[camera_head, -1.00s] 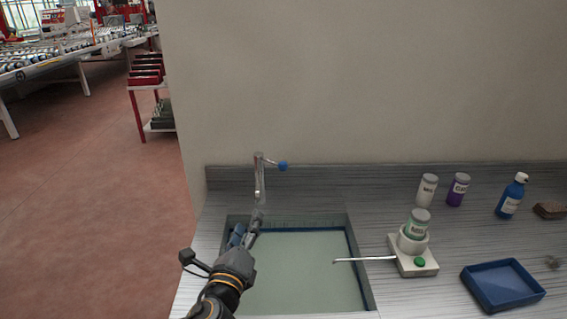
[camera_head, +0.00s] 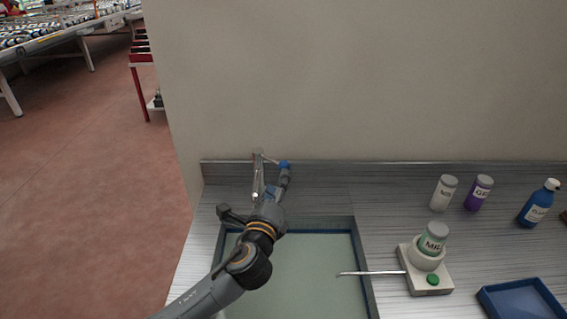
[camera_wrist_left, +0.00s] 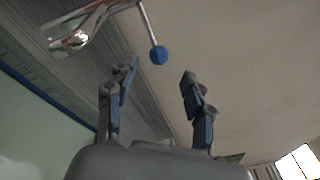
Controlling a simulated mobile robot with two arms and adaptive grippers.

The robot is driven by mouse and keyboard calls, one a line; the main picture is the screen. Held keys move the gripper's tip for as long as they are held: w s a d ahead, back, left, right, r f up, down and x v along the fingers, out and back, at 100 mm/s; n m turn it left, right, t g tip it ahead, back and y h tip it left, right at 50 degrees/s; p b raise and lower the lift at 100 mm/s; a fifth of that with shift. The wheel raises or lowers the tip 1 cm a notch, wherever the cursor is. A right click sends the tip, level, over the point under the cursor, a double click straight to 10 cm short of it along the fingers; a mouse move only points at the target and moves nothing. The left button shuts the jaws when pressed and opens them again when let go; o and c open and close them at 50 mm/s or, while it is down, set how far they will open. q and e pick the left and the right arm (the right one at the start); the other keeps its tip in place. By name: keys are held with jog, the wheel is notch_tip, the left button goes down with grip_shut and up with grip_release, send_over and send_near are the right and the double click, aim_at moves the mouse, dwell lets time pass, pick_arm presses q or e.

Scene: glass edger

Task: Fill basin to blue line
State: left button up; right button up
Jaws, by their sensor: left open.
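The metal faucet (camera_head: 257,182) stands behind the basin. Its side lever ends in a blue ball knob (camera_head: 284,164). The sunken basin (camera_head: 345,223) has a blue line along its inner walls. Its pale green inside is smooth, and I cannot tell the water level. My left gripper (camera_head: 285,172) reaches across the basin's back left corner, close to the knob. In the left wrist view, the gripper (camera_wrist_left: 158,74) is open and empty. The blue knob (camera_wrist_left: 158,55) shows between and just beyond the fingertips, and the faucet (camera_wrist_left: 78,32) is at upper left. My right gripper is out of view.
A white device with a green button (camera_head: 432,279) holds a labelled jar, and its thin metal arm extends over the basin. White and purple jars, a blue bottle (camera_head: 538,204) and a blue tray (camera_head: 520,300) are on the right. A wall rises behind the counter.

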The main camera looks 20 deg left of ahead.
aim_at(283, 165)
pick_arm(q)
jog(key=w, duration=0.5)
jog(key=w+p, duration=0.1)
jog(key=w, duration=0.1)
jog(key=shift+w+a, duration=0.2)
jog(key=shift+a, duration=0.1)
jog(key=shift+w, duration=0.25)
jog(key=shift+w+f, duration=0.15)
grip_shut()
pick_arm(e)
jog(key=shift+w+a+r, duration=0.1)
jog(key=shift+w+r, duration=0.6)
